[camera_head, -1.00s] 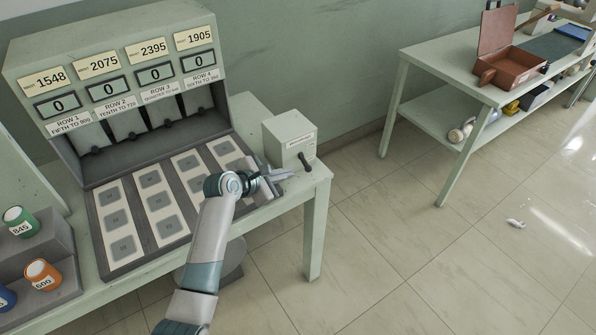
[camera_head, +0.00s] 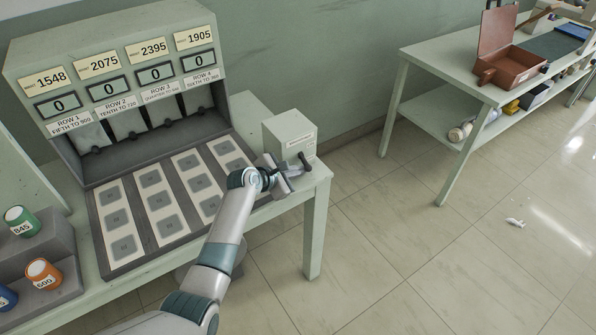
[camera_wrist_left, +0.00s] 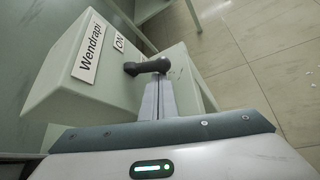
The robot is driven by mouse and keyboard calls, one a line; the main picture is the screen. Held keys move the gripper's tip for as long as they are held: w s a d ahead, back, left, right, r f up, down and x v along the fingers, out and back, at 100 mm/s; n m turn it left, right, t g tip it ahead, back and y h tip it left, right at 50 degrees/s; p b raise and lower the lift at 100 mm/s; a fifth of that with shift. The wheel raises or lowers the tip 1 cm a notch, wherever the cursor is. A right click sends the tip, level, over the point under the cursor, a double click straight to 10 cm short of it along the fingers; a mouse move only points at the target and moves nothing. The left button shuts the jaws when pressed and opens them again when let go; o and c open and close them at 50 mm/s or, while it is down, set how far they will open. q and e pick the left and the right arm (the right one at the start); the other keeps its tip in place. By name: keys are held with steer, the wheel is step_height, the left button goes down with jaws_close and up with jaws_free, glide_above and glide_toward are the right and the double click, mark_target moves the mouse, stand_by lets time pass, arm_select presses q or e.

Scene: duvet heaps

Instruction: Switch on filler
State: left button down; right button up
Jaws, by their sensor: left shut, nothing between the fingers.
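The filler machine (camera_head: 120,70) stands on the table at the left, with several displays reading 0 and grey square pads in rows before it. A pale green switch box (camera_head: 287,136) sits at the table's right end; in the left wrist view its box (camera_wrist_left: 85,75) bears labels "Wendrapi" and "ON". Its dark lever (camera_head: 306,161) has a round knob, and the lever (camera_wrist_left: 148,67) lies just past my fingertips in the wrist view. My left gripper (camera_head: 290,172) is shut and empty, its tips at or very near the lever; contact cannot be told. My right gripper is not in view.
Green (camera_head: 20,221) and orange (camera_head: 43,274) numbered canisters stand on a grey stepped rack at the left. A second table (camera_head: 480,85) at the right holds an open brown box (camera_head: 510,62). The floor between the tables is clear.

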arm_select(q)
steer(key=shift+r+p, duration=0.15)
steer(key=shift+p, duration=0.35)
